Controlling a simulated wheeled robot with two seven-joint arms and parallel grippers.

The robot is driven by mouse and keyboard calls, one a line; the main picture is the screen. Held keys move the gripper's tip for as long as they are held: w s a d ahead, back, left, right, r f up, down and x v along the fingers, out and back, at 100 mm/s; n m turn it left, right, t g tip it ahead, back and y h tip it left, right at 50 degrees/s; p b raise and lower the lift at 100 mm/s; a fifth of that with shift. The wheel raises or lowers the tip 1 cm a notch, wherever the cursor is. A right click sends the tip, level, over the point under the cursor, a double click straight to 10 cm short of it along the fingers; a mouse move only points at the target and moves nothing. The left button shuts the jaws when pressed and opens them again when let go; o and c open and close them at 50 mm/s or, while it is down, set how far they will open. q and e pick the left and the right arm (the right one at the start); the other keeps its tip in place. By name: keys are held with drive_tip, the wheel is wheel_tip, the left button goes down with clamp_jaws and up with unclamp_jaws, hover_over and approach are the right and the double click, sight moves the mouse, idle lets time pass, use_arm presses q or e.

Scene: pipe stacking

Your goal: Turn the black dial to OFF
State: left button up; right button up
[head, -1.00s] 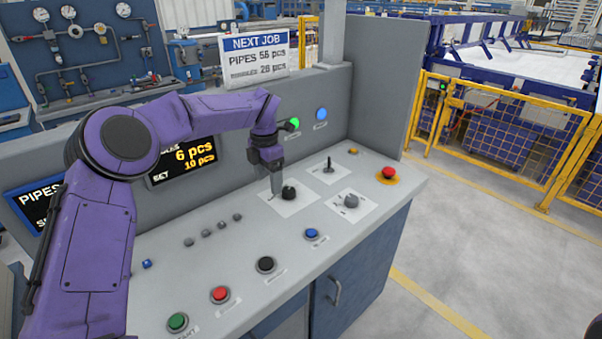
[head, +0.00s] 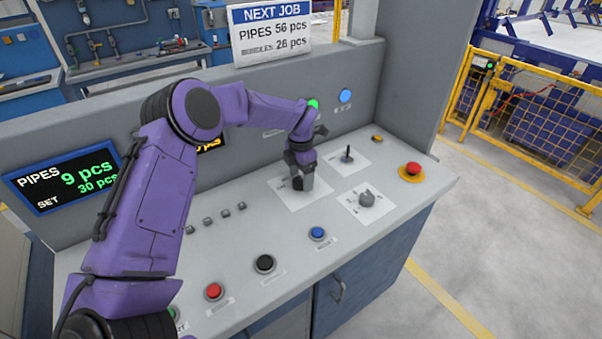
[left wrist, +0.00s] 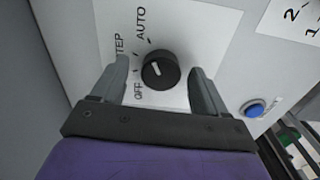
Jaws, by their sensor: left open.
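The black dial (left wrist: 161,70) sits on a white plate lettered AUTO, STEP and OFF in the left wrist view. Its white pointer mark is on the side facing the lettering; I cannot tell exactly which label it meets. My left gripper (left wrist: 160,78) is open, with one finger on each side of the dial and a gap visible on both sides. In the head view my left gripper (head: 303,182) is down at the dial's white plate (head: 291,200) and largely hides the dial. My right gripper is not in view.
Close by on the sloping panel are a grey selector knob (head: 367,199), a small lever switch (head: 347,154), a blue button (head: 318,233) and a red emergency button (head: 413,168). Black (head: 265,263) and red (head: 214,291) buttons line the front. The upright console wall stands behind.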

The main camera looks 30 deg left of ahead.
use_arm(q)
drive_tip(key=shift+f, duration=0.2)
drive_tip(key=shift+s+r, duration=0.1)
drive_tip(key=shift+s, duration=0.15)
drive_tip(key=shift+c, duration=0.7)
drive_tip(key=c, duration=0.9)
